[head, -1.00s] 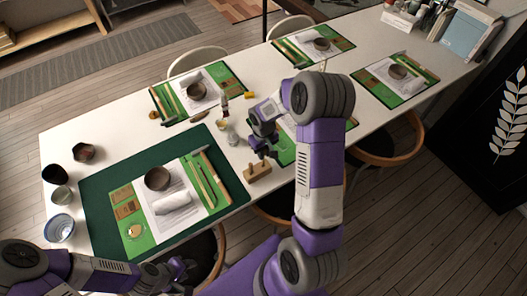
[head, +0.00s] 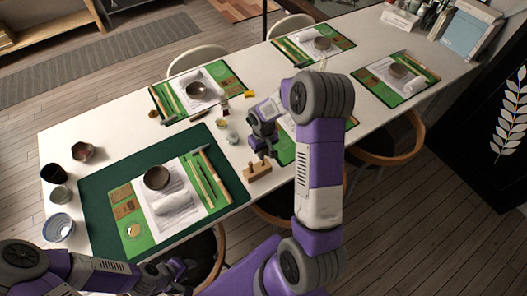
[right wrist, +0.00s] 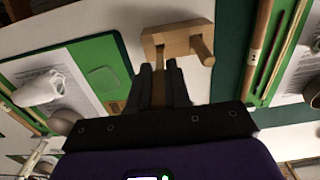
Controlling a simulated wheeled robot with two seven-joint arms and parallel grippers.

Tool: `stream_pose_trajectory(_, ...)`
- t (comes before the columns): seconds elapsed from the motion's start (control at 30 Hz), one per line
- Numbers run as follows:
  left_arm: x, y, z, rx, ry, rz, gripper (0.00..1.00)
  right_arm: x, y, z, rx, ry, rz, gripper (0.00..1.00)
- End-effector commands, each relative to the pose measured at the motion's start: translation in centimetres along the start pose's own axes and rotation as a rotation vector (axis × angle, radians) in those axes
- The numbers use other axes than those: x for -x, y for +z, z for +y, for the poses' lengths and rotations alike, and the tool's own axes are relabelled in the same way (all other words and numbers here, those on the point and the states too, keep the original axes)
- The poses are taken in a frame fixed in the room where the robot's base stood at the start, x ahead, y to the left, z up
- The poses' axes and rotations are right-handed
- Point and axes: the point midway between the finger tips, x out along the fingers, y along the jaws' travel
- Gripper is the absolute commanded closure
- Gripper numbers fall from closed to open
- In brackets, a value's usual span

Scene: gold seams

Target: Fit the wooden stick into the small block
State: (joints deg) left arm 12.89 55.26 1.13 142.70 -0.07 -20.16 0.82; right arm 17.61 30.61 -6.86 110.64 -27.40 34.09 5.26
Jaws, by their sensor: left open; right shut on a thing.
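The small block (head: 257,173) is pale wood and stands near the front edge of the white table, just right of the green mat. In the right wrist view the small block (right wrist: 178,38) has a round peg (right wrist: 202,50) standing up from one end. My right gripper (head: 268,152) is right above the block. Its fingers (right wrist: 160,80) are shut on the wooden stick (right wrist: 158,92), whose far end meets the other end of the block. I cannot tell whether the stick is seated in it. My left gripper (head: 178,270) is open and empty at the lower left, off the table's front edge.
A dark green mat (head: 95,195) with a bowl (head: 157,177), white roll (head: 172,203) and sticks lies left of the block. Several cups stand at the table's left end. A small glass (head: 232,138) stands behind the block. Other place settings lie farther back.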

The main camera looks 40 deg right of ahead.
Motion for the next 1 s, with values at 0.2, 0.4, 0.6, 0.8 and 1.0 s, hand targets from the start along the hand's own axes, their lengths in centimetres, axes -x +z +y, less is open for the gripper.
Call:
stream_pose_trajectory(0.2,0.0,0.0,0.0,0.0,0.0,0.0,0.56,0.0,0.0,0.0,-0.001,0.0,0.0,1.0)
stream_pose_trajectory(0.4,-0.2,0.0,-0.1,0.0,0.0,0.0,0.56,-0.2,0.0,0.0,0.0,0.0,0.0,1.0)
stream_pose_trajectory(0.6,-0.6,0.0,-0.2,0.0,0.0,0.0,0.56,-0.8,0.0,0.0,0.0,0.0,0.0,1.0)
stream_pose_trajectory(0.8,-0.8,0.0,-0.3,0.0,0.0,0.0,0.56,-1.0,0.0,0.0,0.0,0.0,0.0,1.0)
stream_pose_trajectory(1.0,-0.8,0.0,-0.3,0.0,0.0,0.0,0.56,-1.0,0.0,0.0,0.0,0.0,0.0,1.0)
